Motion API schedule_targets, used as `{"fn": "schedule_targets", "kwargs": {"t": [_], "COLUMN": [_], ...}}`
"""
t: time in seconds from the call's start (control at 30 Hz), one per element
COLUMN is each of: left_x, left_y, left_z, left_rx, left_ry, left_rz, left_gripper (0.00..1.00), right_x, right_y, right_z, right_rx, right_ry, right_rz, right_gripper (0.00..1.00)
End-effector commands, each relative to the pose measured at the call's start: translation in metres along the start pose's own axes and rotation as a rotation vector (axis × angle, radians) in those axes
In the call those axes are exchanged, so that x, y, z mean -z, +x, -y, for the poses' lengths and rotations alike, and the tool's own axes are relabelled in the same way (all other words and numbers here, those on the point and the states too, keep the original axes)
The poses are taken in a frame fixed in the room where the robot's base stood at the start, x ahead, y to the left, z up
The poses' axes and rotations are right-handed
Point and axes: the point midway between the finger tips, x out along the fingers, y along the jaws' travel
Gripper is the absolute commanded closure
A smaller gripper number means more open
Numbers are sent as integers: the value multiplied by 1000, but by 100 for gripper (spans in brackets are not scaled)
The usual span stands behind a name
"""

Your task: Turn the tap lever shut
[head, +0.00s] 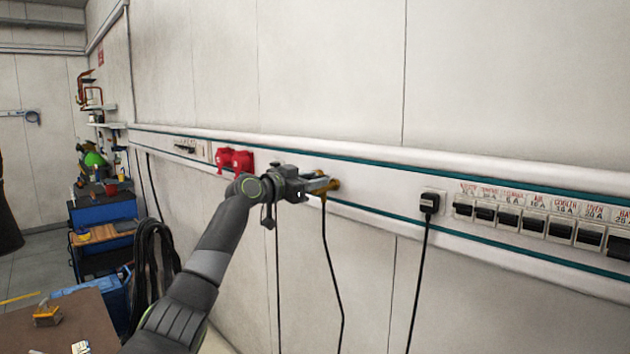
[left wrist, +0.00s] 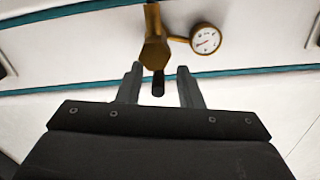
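The brass tap (head: 334,184) sits on the wall rail, partly hidden behind my left gripper (head: 312,186) in the head view. In the left wrist view the brass tap body (left wrist: 154,50) comes down from the rail, with its hexagonal end near the fingertips. A short dark cylinder (left wrist: 158,84) lies below it, in line with the gap between the fingers; I cannot tell whether it is the lever or a hose end. My left gripper (left wrist: 159,70) is open, a finger on each side with clear gaps. The lever is not clearly distinguishable. My right gripper is not in view.
A round gauge (left wrist: 206,38) sits beside the tap. A dark hose (head: 333,270) hangs below it. Red sockets (head: 235,160) are left on the rail; a black plug (head: 429,203) and several breakers (head: 535,223) are right. A brown table (head: 75,325) stands at lower left.

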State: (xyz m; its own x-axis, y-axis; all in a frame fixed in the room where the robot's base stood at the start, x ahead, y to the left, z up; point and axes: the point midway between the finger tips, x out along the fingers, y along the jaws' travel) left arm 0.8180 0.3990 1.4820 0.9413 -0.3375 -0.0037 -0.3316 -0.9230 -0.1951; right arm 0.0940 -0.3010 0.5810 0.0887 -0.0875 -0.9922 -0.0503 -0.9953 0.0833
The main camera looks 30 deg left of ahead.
Motion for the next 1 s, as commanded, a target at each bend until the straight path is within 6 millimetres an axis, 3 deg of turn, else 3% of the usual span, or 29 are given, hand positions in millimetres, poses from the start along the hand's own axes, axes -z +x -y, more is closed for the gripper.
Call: {"fn": "schedule_targets", "kwargs": {"t": [0.17, 0.4, 1.0], "left_x": [0, 0, 4], "left_y": [0, 0, -1], "left_z": [0, 1, -4], "left_rx": [1, 1, 84], "left_ry": [0, 0, 4], "left_rz": [0, 0, 11], "left_gripper": [68, 100, 100], "right_x": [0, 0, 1], "right_y": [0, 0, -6], "right_z": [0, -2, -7], "right_rx": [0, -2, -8], "right_ry": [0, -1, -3], "right_rz": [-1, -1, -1], "right_gripper": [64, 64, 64]}}
